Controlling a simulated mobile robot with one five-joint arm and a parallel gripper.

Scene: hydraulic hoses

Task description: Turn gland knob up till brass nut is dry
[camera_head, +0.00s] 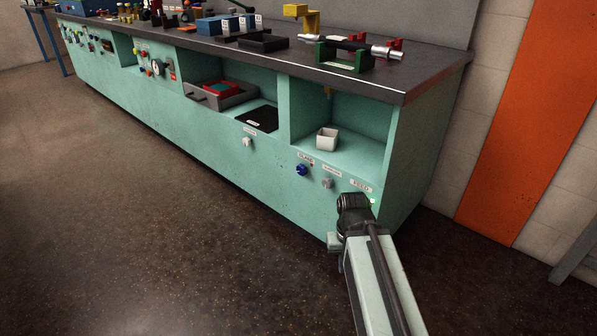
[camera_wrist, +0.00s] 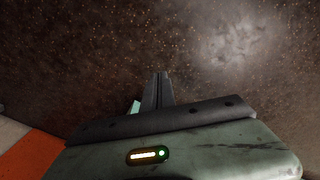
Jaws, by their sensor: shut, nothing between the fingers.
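A blue knob (camera_head: 302,170) sits on the green bench front, under a small label that seems to read GLAND. A grey knob (camera_head: 327,183) is to its right. A small brass-coloured piece (camera_head: 328,90) hangs under the bench top, above a white cup (camera_head: 327,139) in the open bay; whether it is wet is too small to tell. In the wrist view my gripper (camera_wrist: 158,76) is shut and empty, with dark floor beyond it. In the head view my arm's dark wrist end is in front of the lower right bench front, right of and below the knobs; the fingertips are hidden there.
A label (camera_head: 360,185) is close above my wrist. On the bench top (camera_head: 430,73) a silver rod (camera_head: 355,46) lies in a green stand near the right end. An orange stripe (camera_head: 524,130) marks the wall. The floor (camera_head: 130,220) left of my arm is clear.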

